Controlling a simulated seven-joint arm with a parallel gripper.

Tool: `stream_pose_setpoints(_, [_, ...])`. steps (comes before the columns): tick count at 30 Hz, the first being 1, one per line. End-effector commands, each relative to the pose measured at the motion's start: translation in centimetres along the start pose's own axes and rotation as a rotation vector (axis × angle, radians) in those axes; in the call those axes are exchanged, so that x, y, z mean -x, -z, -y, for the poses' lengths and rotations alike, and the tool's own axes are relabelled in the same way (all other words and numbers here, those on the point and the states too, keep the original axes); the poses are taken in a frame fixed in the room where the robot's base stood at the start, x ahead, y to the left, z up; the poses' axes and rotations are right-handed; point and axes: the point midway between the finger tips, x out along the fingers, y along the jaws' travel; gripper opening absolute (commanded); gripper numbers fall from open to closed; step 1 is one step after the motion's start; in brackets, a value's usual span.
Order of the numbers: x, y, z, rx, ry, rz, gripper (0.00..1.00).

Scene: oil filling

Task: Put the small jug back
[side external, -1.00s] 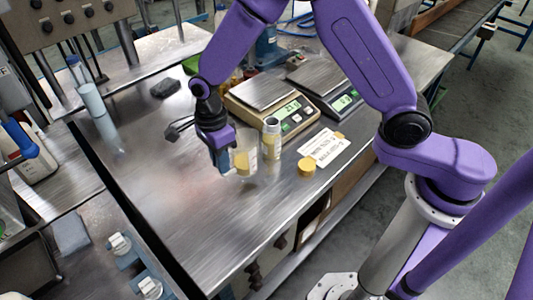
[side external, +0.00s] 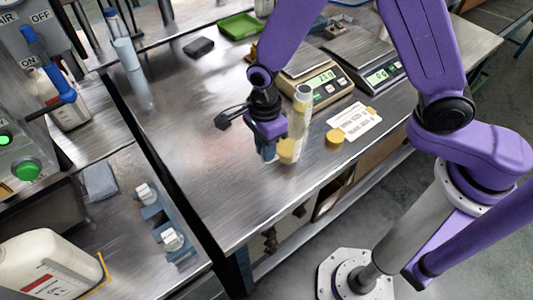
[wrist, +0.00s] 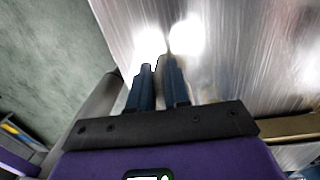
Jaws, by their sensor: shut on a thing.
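The small jug (side external: 287,151), clear with yellow oil in its lower part, shows in the side external view. My gripper (side external: 269,152) is shut on its left side. The jug looks upright and stands in front of a clear bottle (side external: 302,95) in the picture, overlapping it. I cannot tell whether the jug touches the bench or hangs just above it. In the wrist view my gripper's fingers (wrist: 160,72) are close together over shiny metal, and the jug cannot be made out clearly there.
A yellow lid (side external: 334,138) and a white label card (side external: 354,122) lie right of the jug. Two scales, the nearer beige one (side external: 322,85), stand behind. A green tray (side external: 240,26) is at the back.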

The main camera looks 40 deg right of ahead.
Motion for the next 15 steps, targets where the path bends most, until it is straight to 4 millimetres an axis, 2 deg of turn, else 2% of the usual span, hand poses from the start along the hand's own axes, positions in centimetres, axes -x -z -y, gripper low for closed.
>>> stream_pose_setpoints(6, [-2.5,0.1,0.1,0.001,-0.002,-0.002,0.0])
stream_pose_setpoints(15, [-2.9,0.1,0.2,0.0,0.0,0.0,0.0])
